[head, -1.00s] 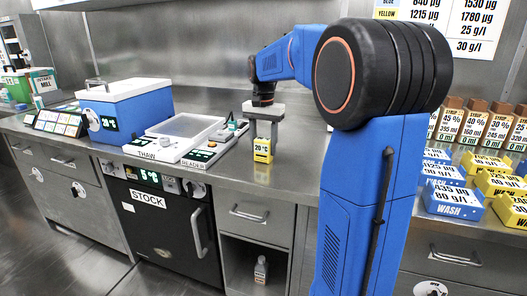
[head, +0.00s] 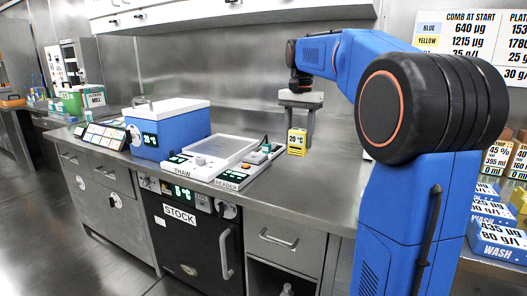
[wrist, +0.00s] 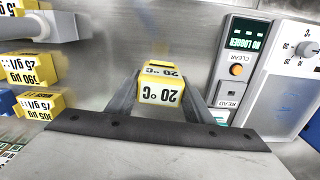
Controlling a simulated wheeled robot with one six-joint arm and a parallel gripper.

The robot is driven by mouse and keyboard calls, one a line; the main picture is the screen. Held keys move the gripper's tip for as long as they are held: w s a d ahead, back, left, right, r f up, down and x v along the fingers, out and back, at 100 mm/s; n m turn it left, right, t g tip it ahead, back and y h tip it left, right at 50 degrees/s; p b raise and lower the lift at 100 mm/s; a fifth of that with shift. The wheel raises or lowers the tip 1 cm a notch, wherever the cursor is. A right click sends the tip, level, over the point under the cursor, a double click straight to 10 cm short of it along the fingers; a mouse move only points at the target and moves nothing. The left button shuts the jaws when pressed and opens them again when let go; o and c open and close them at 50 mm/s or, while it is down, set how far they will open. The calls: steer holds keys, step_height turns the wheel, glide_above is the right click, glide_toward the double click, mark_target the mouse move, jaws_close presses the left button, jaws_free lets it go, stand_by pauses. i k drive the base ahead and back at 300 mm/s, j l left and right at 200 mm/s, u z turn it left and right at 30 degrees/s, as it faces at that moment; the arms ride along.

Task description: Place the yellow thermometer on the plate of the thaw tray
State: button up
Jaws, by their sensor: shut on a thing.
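The yellow thermometer (head: 297,142), a small block marked 20 °C, is between the fingers of my gripper (head: 298,122). In the wrist view the thermometer (wrist: 160,92) shows its label upside down, and my gripper (wrist: 160,98) is shut on it from both sides. The thaw tray (head: 186,171), a white unit marked THAW, sits to the left on the bench. Its pale plate (head: 222,149) looks bare. The tray also shows at the right edge of the wrist view (wrist: 286,75). I cannot tell whether the thermometer touches the bench.
The reader (head: 232,178) stands between the thaw tray and the thermometer, with small items at its back. A blue cooler box (head: 172,133) is left of the tray. The bench front before my gripper is clear.

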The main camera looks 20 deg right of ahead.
mark_target(216, 149)
steer(key=i+j+z, duration=0.1)
steer(key=i+j, duration=0.35)
steer(key=j, duration=0.2)
steer(key=i+j+z, duration=0.25)
steer(key=i+j, duration=0.15)
steer(key=j, duration=0.25)
steer(key=i+j+z, duration=0.1)
steer(key=j, duration=0.25)
steer(key=i+j, duration=0.25)
steer(key=j, duration=0.15)
steer(key=i+j+z, duration=0.15)
steer(key=j, duration=0.2)
